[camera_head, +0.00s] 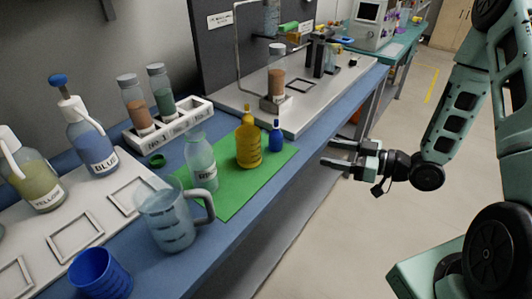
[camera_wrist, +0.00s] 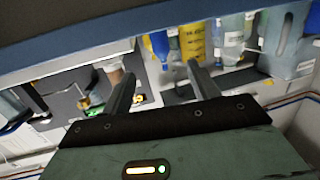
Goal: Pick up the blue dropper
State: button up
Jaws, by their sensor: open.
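The blue dropper (camera_head: 276,138) is a small upright bottle with a narrow tip. It stands near the right corner of the green mat (camera_head: 232,202), just right of a yellow ribbed container (camera_head: 248,148). My gripper (camera_head: 326,153) is open and empty, held off the front edge of the bench, to the right of the dropper and apart from it. In the wrist view, the open fingers (camera_wrist: 161,70) point toward the bench. A blue object that looks like the dropper (camera_wrist: 158,44) shows beyond them, beside the yellow container (camera_wrist: 192,40).
A clear bottle (camera_head: 201,163) and a handled pitcher (camera_head: 170,218) stand left of the yellow container. Space between gripper and bench is clear.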

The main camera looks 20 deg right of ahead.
jog(key=p, duration=0.1)
send_near(276, 138)
jog(key=shift+y, duration=0.3)
jog(key=w+a, duration=0.1)
jog(key=w+f, duration=0.1)
jog(key=w+a+f, duration=0.1)
jog(key=shift+w+a, duration=0.4)
jog(key=shift+w+d+p+x, duration=0.15)
jog(key=shift+p+x, duration=0.25)
jog(key=shift+x, duration=1.1)
jog(key=shift+w+d+p+x, duration=0.15)
jog(key=shift+p+x, duration=0.2)
jog(key=shift+x, duration=1.2)
jog(key=c, duration=1.1)
